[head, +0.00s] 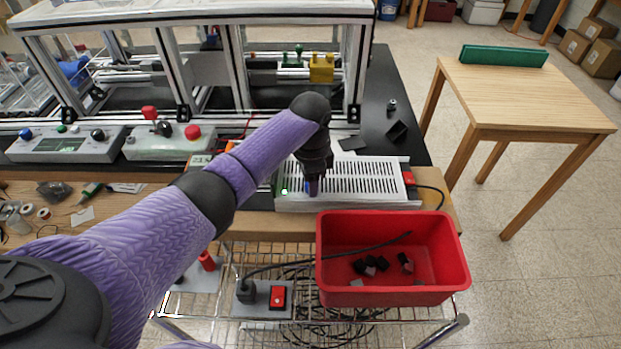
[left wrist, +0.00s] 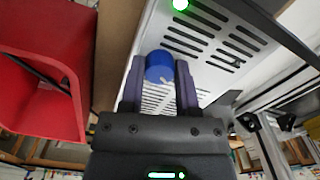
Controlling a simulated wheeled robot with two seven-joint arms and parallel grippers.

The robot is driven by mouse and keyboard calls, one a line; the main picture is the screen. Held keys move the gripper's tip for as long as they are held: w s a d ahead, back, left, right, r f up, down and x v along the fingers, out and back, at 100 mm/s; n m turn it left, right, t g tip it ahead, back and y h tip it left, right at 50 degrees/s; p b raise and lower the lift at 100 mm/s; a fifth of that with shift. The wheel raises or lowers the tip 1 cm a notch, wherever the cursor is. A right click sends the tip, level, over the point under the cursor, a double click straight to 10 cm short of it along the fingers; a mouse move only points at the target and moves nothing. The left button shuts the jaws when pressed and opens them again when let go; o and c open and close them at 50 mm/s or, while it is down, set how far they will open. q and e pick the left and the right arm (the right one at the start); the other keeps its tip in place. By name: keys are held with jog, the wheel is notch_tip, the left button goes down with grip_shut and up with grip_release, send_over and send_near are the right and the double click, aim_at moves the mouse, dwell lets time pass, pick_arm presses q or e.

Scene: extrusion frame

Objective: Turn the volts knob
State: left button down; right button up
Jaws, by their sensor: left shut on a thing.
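The white vented power supply (head: 352,178) lies at the front edge of the bench, with a lit green light (head: 285,191) at its left end. My left gripper (head: 313,187) reaches down to its near side. In the left wrist view, my left gripper (left wrist: 160,88) has its two purple fingers on either side of a blue knob (left wrist: 159,66) and is shut on it. In the head view the knob is mostly hidden by the fingers. No volts label can be read. The right gripper is not in view.
A red bin (head: 440,285) with dark small parts stands just in front of the power supply. An aluminium frame (head: 355,70) rises behind it. Grey control boxes (head: 60,145) stand at the left. A wooden table (head: 530,95) is at the right.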

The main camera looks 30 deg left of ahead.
pick_arm(q)
jog(key=shift+r+n+p, duration=0.2)
jog(key=shift+n+p, duration=0.4)
jog(key=shift+p, duration=0.2)
jog(key=n+p, duration=0.2)
jog(key=shift+d+n, duration=0.1)
jog(key=shift+n, duration=0.2)
jog(key=n+p, duration=0.2)
jog(key=n, duration=0.2)
jog(key=shift+n, duration=0.3)
jog(key=n+p, duration=0.1)
jog(key=n, duration=0.2)
jog(key=shift+f+n, duration=0.1)
jog(key=shift+n, duration=0.2)
jog(key=n, duration=0.2)
jog(key=shift+n+p, duration=0.3)
jog(key=shift+p, duration=0.1)
jog(key=n, duration=0.4)
jog(key=shift+n, duration=0.3)
jog(key=shift+w+n, duration=0.1)
jog(key=shift+n, duration=0.2)
